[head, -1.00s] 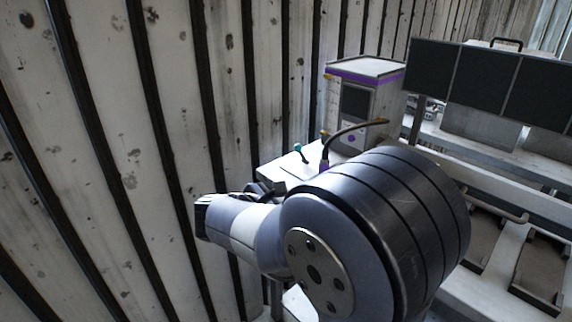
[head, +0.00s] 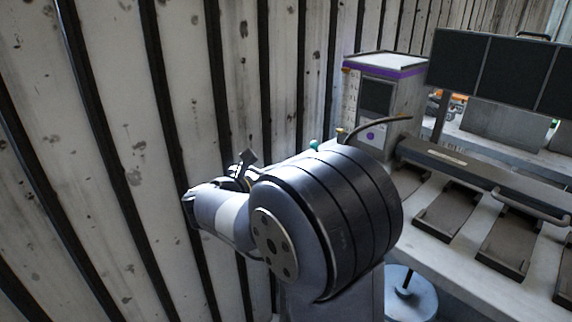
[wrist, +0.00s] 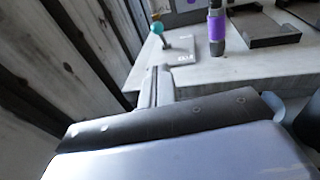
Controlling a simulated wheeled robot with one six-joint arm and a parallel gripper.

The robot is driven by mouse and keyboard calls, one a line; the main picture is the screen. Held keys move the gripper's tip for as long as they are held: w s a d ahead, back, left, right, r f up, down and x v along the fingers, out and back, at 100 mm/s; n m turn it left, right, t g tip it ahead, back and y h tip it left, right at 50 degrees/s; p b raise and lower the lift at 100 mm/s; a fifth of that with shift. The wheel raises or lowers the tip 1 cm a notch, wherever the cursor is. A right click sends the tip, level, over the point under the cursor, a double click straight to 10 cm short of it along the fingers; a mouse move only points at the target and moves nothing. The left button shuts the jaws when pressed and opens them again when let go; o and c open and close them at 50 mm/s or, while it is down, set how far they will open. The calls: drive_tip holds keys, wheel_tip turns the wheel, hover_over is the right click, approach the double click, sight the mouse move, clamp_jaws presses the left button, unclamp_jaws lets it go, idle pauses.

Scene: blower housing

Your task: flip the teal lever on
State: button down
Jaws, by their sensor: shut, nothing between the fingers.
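The teal lever's round knob (wrist: 156,28) stands on a short stem from a light plate (wrist: 182,50) near the left edge of the bench in the wrist view. In the head view only the teal knob (head: 313,145) shows, just above my arm, which hides its stem. My gripper (wrist: 160,70) is shut and empty. Its fingers point toward the lever, and the knob appears beyond their tips with a gap. In the head view my gripper (head: 246,158) shows as a small dark shape left of the knob.
A purple-banded post (wrist: 217,28) stands right of the lever. A white cabinet with a purple stripe (head: 405,72) stands behind. Ribbed wall panels (head: 110,150) run close along the left. Dark trays (head: 505,245) lie on the bench at right, and a round blue stool (head: 420,300) stands below.

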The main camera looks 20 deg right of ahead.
drive_tip(key=b, duration=0.1)
approach(313, 147)
drive_tip(key=x, duration=0.2)
drive_tip(key=f+x, duration=0.1)
drive_tip(key=x, duration=0.2)
drive_tip(key=shift+w+d, duration=0.1)
drive_tip(key=shift+w, duration=0.15)
drive_tip(key=shift+w+d+r, duration=0.15)
drive_tip(key=shift+w+d, duration=0.15)
drive_tip(key=shift+d, duration=0.2)
drive_tip(key=shift+r, duration=0.1)
drive_tip(key=shift+r+p, duration=0.25)
drive_tip(key=shift+p, duration=0.45)
drive_tip(key=shift+d+f, duration=0.1)
drive_tip(key=shift+y+p, duration=0.3)
